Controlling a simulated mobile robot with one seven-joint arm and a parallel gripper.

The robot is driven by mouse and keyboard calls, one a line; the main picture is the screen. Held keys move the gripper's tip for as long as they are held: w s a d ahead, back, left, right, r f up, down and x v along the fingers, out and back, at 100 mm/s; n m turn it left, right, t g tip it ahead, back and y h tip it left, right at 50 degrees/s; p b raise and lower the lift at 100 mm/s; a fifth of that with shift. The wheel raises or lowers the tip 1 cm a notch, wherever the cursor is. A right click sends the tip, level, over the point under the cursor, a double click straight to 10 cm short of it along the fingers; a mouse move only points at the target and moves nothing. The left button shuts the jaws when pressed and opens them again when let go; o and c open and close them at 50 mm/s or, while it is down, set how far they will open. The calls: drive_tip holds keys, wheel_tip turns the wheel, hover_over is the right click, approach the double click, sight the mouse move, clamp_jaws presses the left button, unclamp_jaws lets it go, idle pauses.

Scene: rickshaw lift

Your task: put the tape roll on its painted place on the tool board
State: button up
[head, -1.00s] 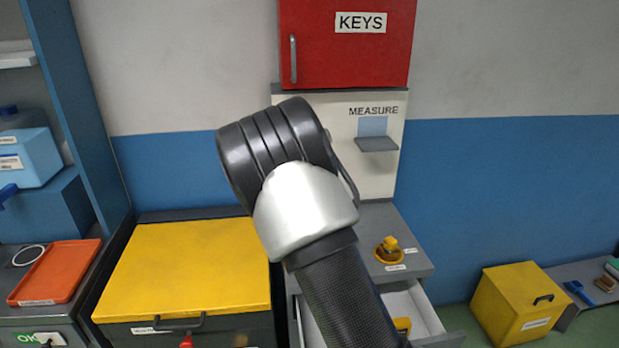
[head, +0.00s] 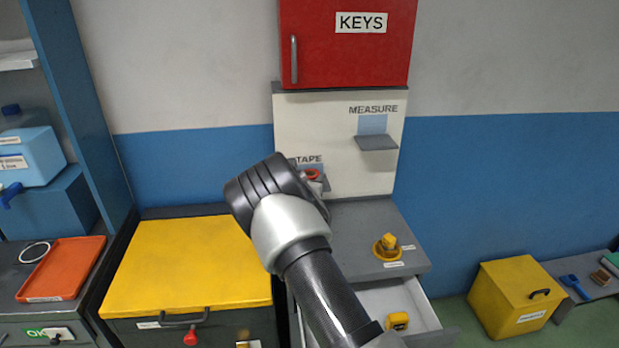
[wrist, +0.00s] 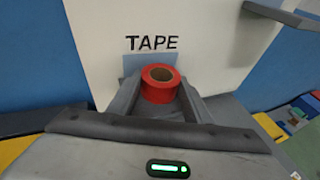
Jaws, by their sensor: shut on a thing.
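The red tape roll (wrist: 160,92) is between the two fingers of my gripper (wrist: 157,98) in the wrist view, its round hole facing up. It sits in front of the painted light-blue patch (wrist: 132,66) under the word TAPE on the white tool board (wrist: 98,40). In the head view the red roll (head: 312,174) shows just beyond my wrist, at the TAPE place on the board (head: 345,165). My gripper is shut on the roll. The fingers hide what is under it, so I cannot tell whether it touches the shelf there.
The MEASURE shelf (head: 377,142) juts out at upper right of the board, empty. A red KEYS cabinet (head: 345,55) hangs above. A yellow-lidded chest (head: 190,265) is at left.

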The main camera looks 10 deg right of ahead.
drive_tip(key=shift+f, duration=0.1)
drive_tip(key=o, duration=1.1)
drive_tip(key=shift+o, duration=0.2)
